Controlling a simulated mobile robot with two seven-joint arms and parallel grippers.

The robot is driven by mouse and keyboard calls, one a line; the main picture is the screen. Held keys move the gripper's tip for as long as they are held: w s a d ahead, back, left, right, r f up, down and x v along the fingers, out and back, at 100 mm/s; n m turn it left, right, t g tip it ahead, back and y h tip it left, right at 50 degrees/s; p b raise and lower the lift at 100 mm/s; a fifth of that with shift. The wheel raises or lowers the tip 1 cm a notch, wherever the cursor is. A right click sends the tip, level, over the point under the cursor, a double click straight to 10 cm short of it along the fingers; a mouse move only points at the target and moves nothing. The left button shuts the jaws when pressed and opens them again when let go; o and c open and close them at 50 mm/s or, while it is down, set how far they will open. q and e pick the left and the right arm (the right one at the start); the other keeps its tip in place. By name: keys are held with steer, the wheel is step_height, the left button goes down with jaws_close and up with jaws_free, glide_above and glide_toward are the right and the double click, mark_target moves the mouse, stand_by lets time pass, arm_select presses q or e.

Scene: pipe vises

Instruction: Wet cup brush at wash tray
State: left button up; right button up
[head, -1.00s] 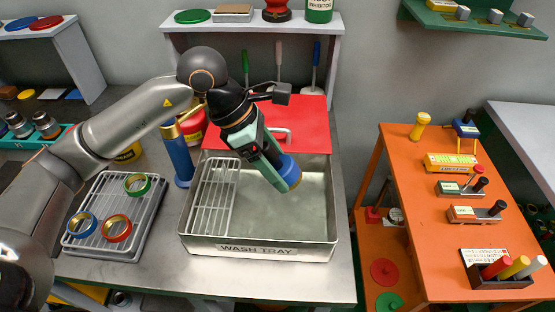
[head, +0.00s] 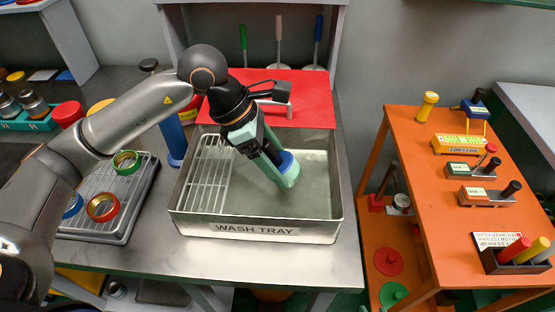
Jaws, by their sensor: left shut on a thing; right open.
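The wash tray (head: 178,222) is a metal basin with a front label, on the grey bench in the head view. Pale grey-green liquid shows in its open part. My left gripper (head: 284,172) comes down at a slant over the tray, right of its wire rack. It is shut on the cup brush, of which a blue part (head: 287,160) shows by the mint-green fingers. The brush's lower end is mostly hidden, and I cannot tell whether it touches the liquid. My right gripper is not in view.
A wire rack (head: 209,172) fills the tray's left side and a red panel (head: 312,88) covers its back. A blue cylinder (head: 174,145) stands close to the tray's left. A rack with coloured rings (head: 103,207) lies further left. An orange table (head: 425,150) stands right, past a gap.

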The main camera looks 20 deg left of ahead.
arm_select(q)
steer(key=shift+r, duration=0.1)
steer(key=shift+r+p, duration=2.8)
steer(key=shift+r, duration=1.5)
steer(key=shift+r+p, duration=1.25)
steer(key=shift+r, duration=0.75)
steer(key=shift+f, duration=0.1)
